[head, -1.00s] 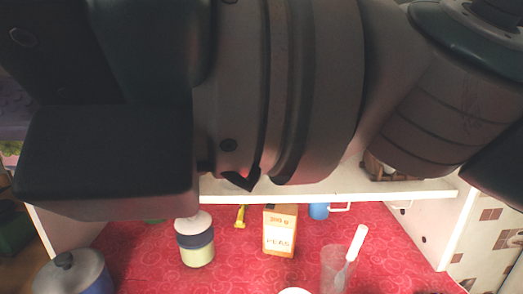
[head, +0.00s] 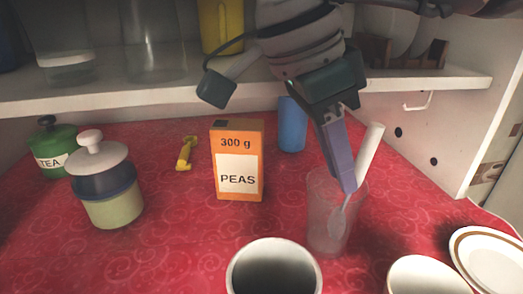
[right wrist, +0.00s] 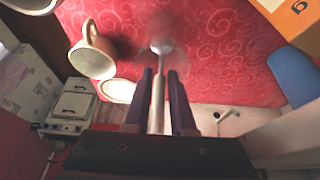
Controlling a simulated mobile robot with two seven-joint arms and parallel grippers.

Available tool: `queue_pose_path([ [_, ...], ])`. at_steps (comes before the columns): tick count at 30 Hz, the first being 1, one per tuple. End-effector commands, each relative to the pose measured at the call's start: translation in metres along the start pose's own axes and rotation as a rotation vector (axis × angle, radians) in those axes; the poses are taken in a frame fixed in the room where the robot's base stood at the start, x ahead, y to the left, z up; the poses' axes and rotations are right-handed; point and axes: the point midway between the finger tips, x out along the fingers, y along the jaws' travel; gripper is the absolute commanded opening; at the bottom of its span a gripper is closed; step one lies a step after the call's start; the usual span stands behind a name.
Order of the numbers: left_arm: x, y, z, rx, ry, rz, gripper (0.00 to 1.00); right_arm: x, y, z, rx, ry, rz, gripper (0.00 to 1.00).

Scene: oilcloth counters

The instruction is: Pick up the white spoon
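The white spoon (head: 370,146) leans in a clear glass (head: 325,222) on the red counter, handle up and tilted to the right, bowl inside the glass. My right gripper (head: 347,188) points down at the glass, its fingers overlapping the handle's lower part in the head view. In the right wrist view the spoon's handle (right wrist: 158,98) lies between the two fingers of the right gripper (right wrist: 160,72). A narrow gap shows beside the handle, so the fingers look open around it. My left gripper is not in view.
An orange peas box (head: 238,185) and a blue cup (head: 292,125) stand behind the glass. A shelf edge (head: 150,98) runs above the counter.

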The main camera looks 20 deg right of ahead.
Motion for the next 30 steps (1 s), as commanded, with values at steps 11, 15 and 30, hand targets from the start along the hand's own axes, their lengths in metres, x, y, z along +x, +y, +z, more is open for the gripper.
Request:
queue_pose_path([
  [11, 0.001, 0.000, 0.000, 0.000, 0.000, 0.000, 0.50, 0.038, -0.001, 0.002, 0.000, -0.001, 0.001, 0.23],
  [15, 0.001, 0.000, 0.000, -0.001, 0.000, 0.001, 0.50, 0.037, 0.000, 0.002, 0.000, -0.002, 0.001, 0.23],
  [30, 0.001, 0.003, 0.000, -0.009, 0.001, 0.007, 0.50, 0.037, 0.000, 0.003, -0.001, -0.002, 0.001, 0.00],
])
